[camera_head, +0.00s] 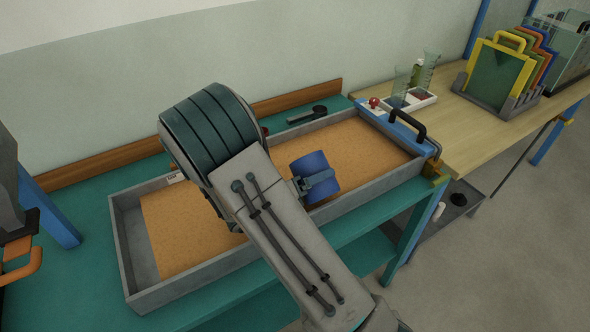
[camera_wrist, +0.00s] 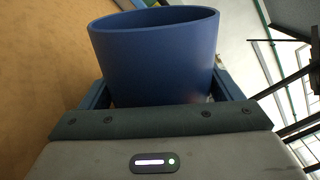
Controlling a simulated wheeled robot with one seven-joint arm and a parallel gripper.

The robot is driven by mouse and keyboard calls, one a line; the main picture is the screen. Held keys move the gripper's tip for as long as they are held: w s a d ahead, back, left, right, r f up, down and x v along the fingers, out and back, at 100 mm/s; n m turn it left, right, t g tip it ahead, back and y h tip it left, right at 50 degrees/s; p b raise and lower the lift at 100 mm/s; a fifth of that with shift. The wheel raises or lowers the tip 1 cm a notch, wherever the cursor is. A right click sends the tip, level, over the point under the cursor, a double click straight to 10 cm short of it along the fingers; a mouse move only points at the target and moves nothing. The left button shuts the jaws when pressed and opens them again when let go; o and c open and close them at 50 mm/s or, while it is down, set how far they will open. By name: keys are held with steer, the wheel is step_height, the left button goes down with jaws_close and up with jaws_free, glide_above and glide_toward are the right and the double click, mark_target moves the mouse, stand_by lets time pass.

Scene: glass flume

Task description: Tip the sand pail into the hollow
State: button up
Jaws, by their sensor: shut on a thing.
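My gripper (camera_head: 318,184) is shut on the blue sand pail (camera_head: 308,166), holding it over the front right part of the sand tray. In the wrist view the pail (camera_wrist: 155,58) sits between the two jaws (camera_wrist: 160,92), with its rim away from the palm. The pail looks tipped well over on its side; its contents cannot be seen. The grey-walled tray (camera_head: 392,184) holds orange-brown sand (camera_head: 368,142), which also fills the left of the wrist view (camera_wrist: 45,60). No hollow shows in the visible sand; my arm covers the middle.
A blue gate with a black handle (camera_head: 407,122) closes the tray's right end. A dark scoop-like tool (camera_head: 308,115) lies at the back. On the wooden bench (camera_head: 470,130) stand a white tray with glassware (camera_head: 410,100) and a rack of coloured panels (camera_head: 500,70).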

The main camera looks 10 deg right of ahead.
mark_target(311, 168)
steer(key=shift+r+n+p, duration=0.6)
steer(key=shift+n, duration=0.3)
steer(key=shift+w+f+n, duration=0.15)
steer(key=shift+f+n, duration=0.1)
steer(key=shift+n, duration=0.55)
stand_by(0.5)
steer(key=shift+w+a+r+p, duration=0.1)
steer(key=shift+w+r+p, duration=0.15)
steer(key=shift+p, duration=0.2)
steer(key=shift+w+a+r+n+p, duration=0.25)
steer(key=shift+n+p, duration=0.2)
steer(key=shift+p, duration=0.45)
steer(key=shift+w+r+n+p, duration=0.15)
steer(key=shift+w+n+p, duration=0.25)
steer(key=shift+p, duration=0.45)
steer(key=shift+r+n+p, duration=0.15)
steer(key=shift+n+p, duration=0.2)
steer(key=shift+p, duration=0.25)
steer(key=shift+f+b, duration=0.2)
steer(key=shift+b, duration=0.1)
stand_by(0.6)
steer(key=shift+r+p, duration=0.25)
steer(key=shift+p, duration=0.15)
